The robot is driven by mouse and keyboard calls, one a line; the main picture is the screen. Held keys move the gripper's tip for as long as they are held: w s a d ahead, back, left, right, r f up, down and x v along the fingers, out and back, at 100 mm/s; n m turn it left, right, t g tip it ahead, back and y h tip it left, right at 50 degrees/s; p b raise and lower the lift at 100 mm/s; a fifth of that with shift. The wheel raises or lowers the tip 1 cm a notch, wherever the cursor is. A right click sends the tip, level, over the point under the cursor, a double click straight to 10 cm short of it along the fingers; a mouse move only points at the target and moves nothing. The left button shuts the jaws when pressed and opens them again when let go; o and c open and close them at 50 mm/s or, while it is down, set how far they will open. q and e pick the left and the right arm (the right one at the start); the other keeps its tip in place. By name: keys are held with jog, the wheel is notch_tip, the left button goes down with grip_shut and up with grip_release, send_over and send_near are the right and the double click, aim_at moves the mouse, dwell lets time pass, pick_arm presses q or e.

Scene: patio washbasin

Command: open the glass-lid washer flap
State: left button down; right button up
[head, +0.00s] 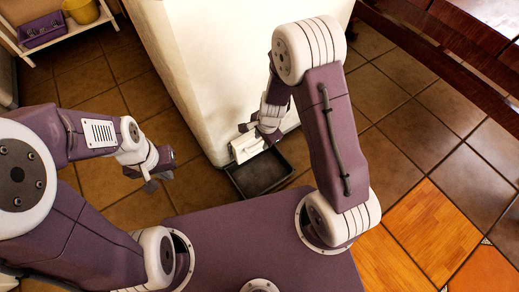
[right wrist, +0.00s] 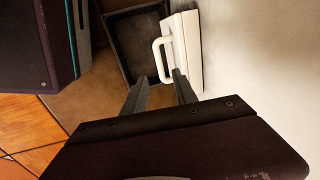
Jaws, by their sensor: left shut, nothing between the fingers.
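A white flap panel (head: 247,147) with a handle is low on the front of the white block (head: 235,60). In the right wrist view the flap (right wrist: 190,48) shows its white loop handle (right wrist: 158,58). My right gripper (right wrist: 161,78) is open, with its two fingertips apart at the lower end of the handle; I cannot tell whether they touch it. In the head view the right gripper (head: 258,133) is right at the flap and partly covers it. My left gripper (head: 152,182) is shut and empty, well left of the block. No glass lid is clearly visible.
A dark open tray (head: 243,187) lies below the flap, close to the block's base; it shows in the right wrist view (right wrist: 118,50). A shelf with a purple basket (head: 42,30) and yellow pot (head: 82,10) is at upper left. Tiled floor left of the block is clear.

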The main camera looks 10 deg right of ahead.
aim_at(260, 149)
jog(key=f+b, duration=0.2)
jog(key=w+f+b, duration=0.1)
jog(key=f+b, duration=0.1)
jog(key=f, duration=0.1)
jog(key=f+b, duration=0.2)
jog(key=f, duration=0.1)
jog(key=shift+w+a+f, duration=0.15)
jog(key=shift+a+f, duration=0.1)
jog(key=shift+r, duration=0.15)
grip_shut()
dwell(0.7)
